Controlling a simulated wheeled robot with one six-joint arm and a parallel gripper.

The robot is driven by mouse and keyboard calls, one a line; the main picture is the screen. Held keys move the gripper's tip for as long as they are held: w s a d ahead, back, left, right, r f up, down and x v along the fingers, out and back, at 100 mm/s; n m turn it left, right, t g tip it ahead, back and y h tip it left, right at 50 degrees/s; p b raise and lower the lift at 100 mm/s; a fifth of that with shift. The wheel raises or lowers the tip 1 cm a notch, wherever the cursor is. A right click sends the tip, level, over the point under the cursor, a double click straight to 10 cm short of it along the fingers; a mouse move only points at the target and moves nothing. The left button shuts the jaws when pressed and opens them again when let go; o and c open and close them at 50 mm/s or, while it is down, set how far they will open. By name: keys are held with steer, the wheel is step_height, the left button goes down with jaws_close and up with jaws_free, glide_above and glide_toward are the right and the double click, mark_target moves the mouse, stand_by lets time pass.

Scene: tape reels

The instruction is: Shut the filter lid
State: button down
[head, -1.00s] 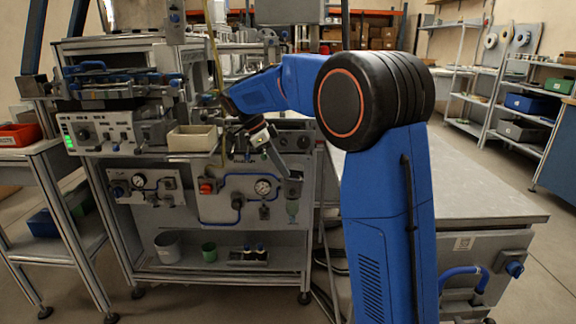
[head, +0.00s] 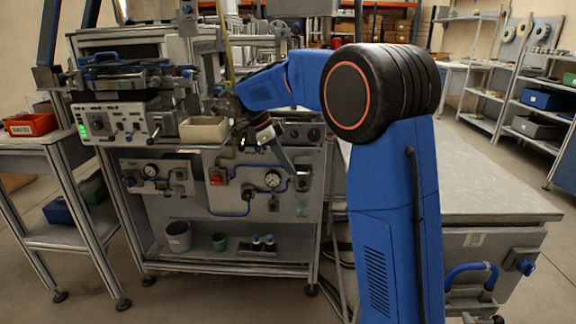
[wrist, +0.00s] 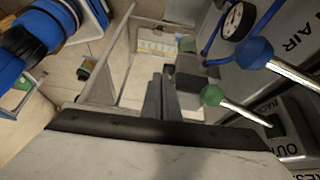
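My gripper (head: 288,163) hangs in front of this panel, above and left of the bowl. In the wrist view the fingers of my gripper (wrist: 161,92) lie close together, with nothing seen between them. A lever with a green knob (wrist: 212,95) and one with a blue knob (wrist: 255,50) are right of the fingers.
A cream bin (head: 204,130) stands on the machine's ledge, left of my wrist. Grey and green cups (head: 219,242) stand on the lower shelf. A grey bench (head: 490,190) is right of my arm. Open floor lies in front of the machine.

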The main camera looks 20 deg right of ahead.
steer(key=shift+a+f, duration=0.15)
steer(key=shift+f, duration=0.25)
